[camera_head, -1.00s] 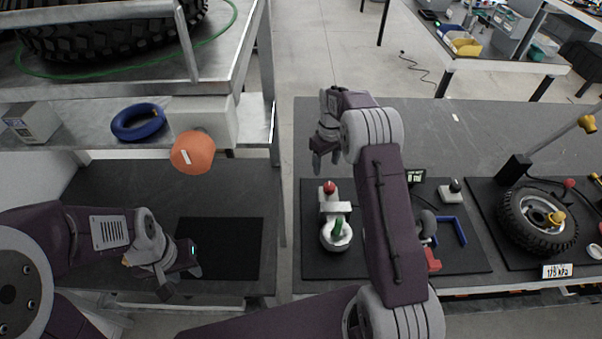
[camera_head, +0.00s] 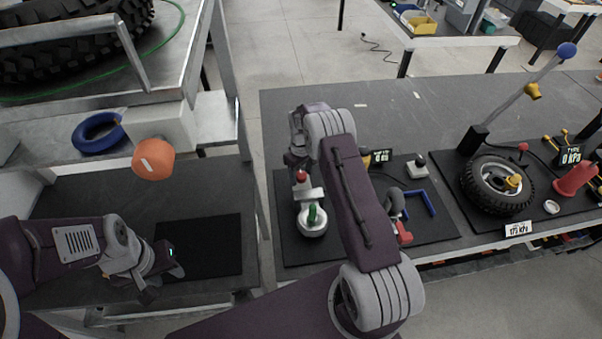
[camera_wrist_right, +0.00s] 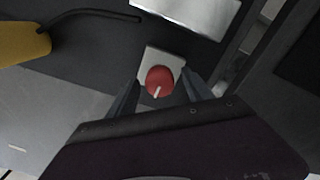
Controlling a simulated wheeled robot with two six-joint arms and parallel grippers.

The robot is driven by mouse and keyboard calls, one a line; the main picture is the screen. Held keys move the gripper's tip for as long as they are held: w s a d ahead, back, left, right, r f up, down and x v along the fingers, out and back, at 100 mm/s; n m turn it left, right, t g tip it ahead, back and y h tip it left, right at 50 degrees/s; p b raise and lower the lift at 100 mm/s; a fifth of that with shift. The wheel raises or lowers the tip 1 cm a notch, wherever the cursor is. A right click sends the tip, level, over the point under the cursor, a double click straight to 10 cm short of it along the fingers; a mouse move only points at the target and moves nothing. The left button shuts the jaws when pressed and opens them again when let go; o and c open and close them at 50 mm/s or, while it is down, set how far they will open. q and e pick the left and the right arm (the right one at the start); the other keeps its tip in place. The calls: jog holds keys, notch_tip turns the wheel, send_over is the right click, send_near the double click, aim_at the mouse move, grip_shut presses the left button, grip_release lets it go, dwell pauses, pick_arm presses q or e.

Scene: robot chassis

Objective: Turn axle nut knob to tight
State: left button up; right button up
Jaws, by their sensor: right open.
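A red knob (camera_head: 300,177) with a white pointer line stands on a pale fixture on the black mat; no label shows whether it is the axle nut knob. It is also in the right wrist view (camera_wrist_right: 160,80), on a pale square base. My right gripper (camera_head: 296,160) is above and behind it. In the wrist view my right gripper (camera_wrist_right: 160,92) is open, with its dark fingers on either side of the knob; contact cannot be told. My left gripper (camera_head: 163,283) looks open and empty over the left bench.
A wheel (camera_head: 497,185) with a yellow hub knob is further right.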

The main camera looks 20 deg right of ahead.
grip_shut()
